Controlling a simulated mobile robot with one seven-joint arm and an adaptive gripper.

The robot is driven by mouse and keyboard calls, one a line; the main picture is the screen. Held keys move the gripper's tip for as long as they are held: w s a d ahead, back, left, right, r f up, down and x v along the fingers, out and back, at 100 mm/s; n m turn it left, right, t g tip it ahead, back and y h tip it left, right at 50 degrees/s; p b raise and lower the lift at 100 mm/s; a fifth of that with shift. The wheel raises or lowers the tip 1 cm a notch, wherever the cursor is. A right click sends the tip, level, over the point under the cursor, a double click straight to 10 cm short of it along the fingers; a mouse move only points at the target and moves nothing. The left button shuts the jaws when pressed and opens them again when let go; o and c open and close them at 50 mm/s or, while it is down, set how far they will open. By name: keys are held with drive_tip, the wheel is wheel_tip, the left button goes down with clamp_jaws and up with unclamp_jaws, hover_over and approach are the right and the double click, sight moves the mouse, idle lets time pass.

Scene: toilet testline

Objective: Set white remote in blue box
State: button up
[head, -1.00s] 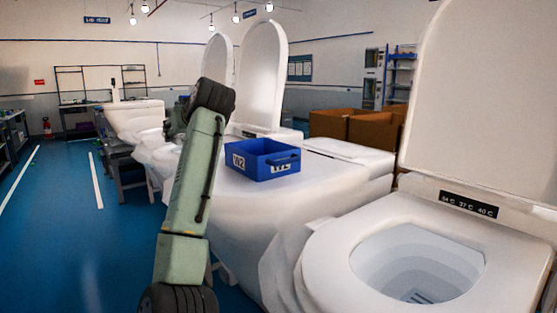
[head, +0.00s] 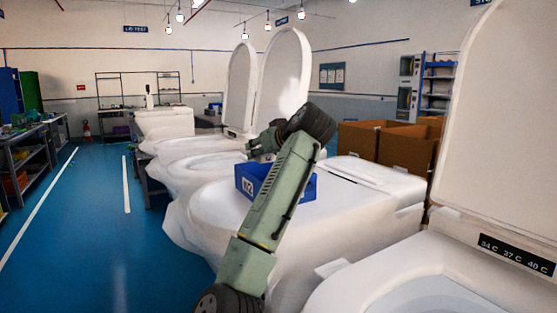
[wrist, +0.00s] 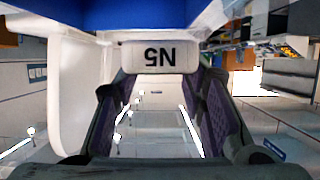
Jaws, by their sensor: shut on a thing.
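The white remote (wrist: 160,58), a pale block marked "N5" upside down, sits between the fingertips of my gripper (wrist: 160,75) in the wrist view. My gripper is shut on it. The blue box (head: 248,183), with a "W2" label, stands on a closed white toilet lid in the head view, partly hidden behind my arm. My gripper (head: 262,146) shows just above and behind the box there; the remote is not discernible in that view. The box's blue wall (wrist: 120,14) fills the top of the wrist view, close beyond the remote.
Raised toilet lids (head: 284,75) stand behind the box. Brown cartons (head: 375,147) stand at the back right. An open toilet with a temperature label (head: 516,254) is at front right. The blue floor (head: 95,230) on the left is clear.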

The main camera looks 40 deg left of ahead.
drive_tip(key=w+d+f+p, duration=0.2)
drive_tip(key=d+f, duration=0.1)
drive_tip(key=shift+w+d+f, duration=0.2)
drive_tip(key=shift+w+f, duration=0.1)
drive_tip(key=shift+w, duration=0.05)
drive_tip(key=shift+f, duration=0.15)
drive_tip(key=shift+f, duration=0.1)
drive_tip(key=shift+f+b, duration=0.55)
drive_tip(key=shift+b, duration=0.05)
drive_tip(key=o, duration=1.2)
